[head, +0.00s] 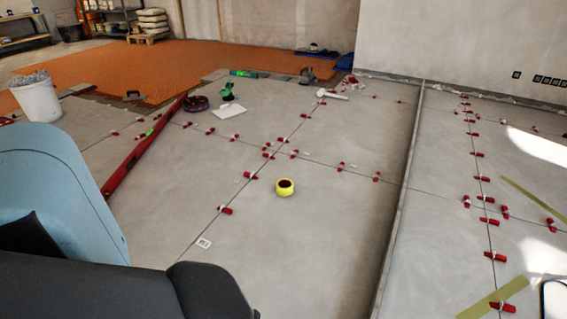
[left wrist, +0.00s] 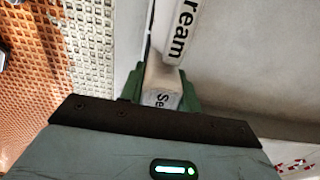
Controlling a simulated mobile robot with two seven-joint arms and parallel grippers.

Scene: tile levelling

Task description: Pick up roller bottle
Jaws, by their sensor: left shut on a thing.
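In the left wrist view my left gripper (left wrist: 162,88) has green fingers shut on a white item with dark lettering (left wrist: 159,99), which appears to be the roller bottle. Letters reading "Se" show on the part between the fingers. A white piece lettered "ream" (left wrist: 181,32) extends beyond it towards the top edge; I cannot tell if both are one body. The rest of the held item is hidden or cut off. My left arm fills the lower left of the head view, with its gripper out of sight. My right gripper is not in view.
Grey floor tiles with several red levelling wedges (head: 225,210) spread ahead. A yellow tape roll (head: 285,187) lies mid-floor. A long red level (head: 145,147) lies at left, near a white bucket (head: 37,98). Orange matting (head: 150,65) and shelves (head: 107,20) are behind.

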